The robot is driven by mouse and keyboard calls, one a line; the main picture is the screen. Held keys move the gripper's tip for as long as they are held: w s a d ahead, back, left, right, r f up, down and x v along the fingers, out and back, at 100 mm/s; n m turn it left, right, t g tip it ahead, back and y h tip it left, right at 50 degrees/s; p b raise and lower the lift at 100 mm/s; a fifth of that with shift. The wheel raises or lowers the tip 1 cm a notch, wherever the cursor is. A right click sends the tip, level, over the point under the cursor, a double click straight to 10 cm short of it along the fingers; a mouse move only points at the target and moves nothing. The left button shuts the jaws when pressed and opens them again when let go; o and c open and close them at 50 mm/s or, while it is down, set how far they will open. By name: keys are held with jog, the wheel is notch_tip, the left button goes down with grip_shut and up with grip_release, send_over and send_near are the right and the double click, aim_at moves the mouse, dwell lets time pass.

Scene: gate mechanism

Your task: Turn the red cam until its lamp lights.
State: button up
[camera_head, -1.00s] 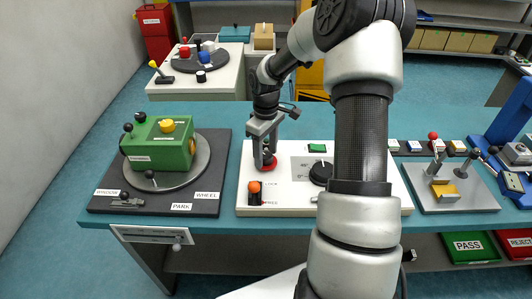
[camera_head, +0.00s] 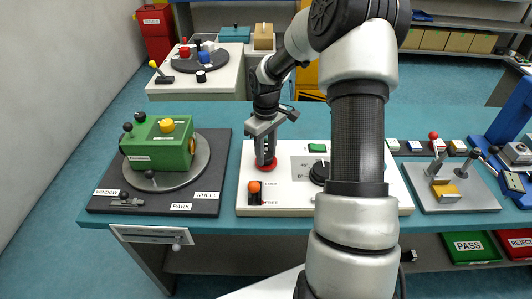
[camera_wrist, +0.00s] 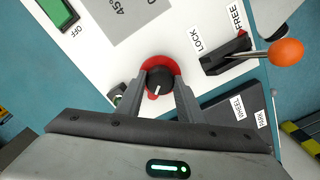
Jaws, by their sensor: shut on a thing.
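The red cam (camera_head: 267,166) is a round red disc on the white panel (camera_head: 283,208). In the wrist view the red cam (camera_wrist: 171,65) shows a black knob (camera_wrist: 158,79) with a short white mark at its centre. My gripper (camera_head: 265,158) reaches down over it. In the wrist view my gripper (camera_wrist: 158,92) has one finger on each side of the knob and is shut on it. The near side of the cam is partly hidden by the fingers. I cannot clearly make out a lit lamp for the cam.
An orange-ball lever (camera_wrist: 286,52) stands close by, at the LOCK and FREE labels. A green rectangular piece (camera_wrist: 57,12) sits by an OFF label. A black dial (camera_head: 319,173) is right of the cam. A green box (camera_head: 158,146) stands on a turntable at left.

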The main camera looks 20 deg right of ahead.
aim_at(266, 155)
jog(key=m+b, duration=0.1)
jog(key=m, duration=0.3)
jog(key=shift+m+b, duration=0.3)
jog(key=shift+m, duration=1.6)
jog(key=o, duration=1.1)
notch_tip(266, 155, up, 18)
jog(key=shift+f+p, duration=0.2)
jog(key=shift+p, duration=0.35)
